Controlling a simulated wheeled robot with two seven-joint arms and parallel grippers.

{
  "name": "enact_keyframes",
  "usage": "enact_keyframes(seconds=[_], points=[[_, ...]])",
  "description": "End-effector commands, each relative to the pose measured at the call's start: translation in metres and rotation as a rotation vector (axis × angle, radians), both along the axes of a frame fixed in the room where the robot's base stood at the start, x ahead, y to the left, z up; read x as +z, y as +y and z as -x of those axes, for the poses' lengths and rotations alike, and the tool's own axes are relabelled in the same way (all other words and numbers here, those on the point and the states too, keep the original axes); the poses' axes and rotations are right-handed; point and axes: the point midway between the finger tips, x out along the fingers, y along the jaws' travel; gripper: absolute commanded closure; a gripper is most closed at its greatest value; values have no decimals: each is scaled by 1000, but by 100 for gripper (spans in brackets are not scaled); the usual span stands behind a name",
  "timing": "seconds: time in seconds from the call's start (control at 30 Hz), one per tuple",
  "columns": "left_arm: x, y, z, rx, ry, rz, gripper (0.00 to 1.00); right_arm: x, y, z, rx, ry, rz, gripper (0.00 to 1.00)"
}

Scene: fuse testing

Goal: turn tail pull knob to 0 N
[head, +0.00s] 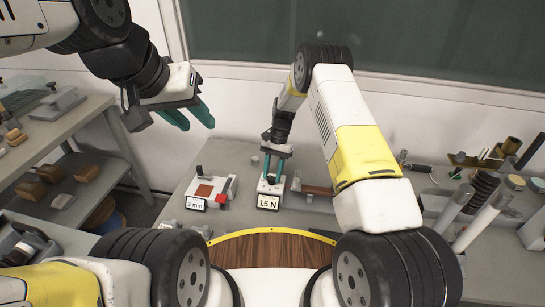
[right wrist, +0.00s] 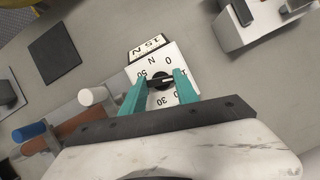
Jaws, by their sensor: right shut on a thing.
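The tail pull unit (head: 268,187) is a small white block on the bench, with a front label reading 15 N. In the right wrist view, its white dial face (right wrist: 154,60) shows N, 0, 50 and 30; another mark is partly hidden by a finger. The black tail pull knob (right wrist: 159,81) sits between the teal fingers, its light pointer line toward the right finger, away from the 0. My right gripper (head: 272,169), pointing down, is shut on the knob; it also shows in the wrist view (right wrist: 160,88). My left gripper (head: 196,114) is open and empty, raised at the upper left.
A white unit (head: 205,188) labelled 3 mm, with a red block, stands left of the tail pull unit. A brown block fixture (head: 318,190) is close on its right. Rods and metal parts crowd the bench's right side. A shelf (head: 75,130) stands at far left.

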Motion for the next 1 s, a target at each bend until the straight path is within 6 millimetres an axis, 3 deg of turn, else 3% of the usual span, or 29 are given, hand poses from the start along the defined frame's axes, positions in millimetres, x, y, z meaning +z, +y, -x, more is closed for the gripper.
enact_keyframes(seconds=[1.0], points=[[0,0,0,0,0,0,64,1,6,-1,906,-3,1,100]])
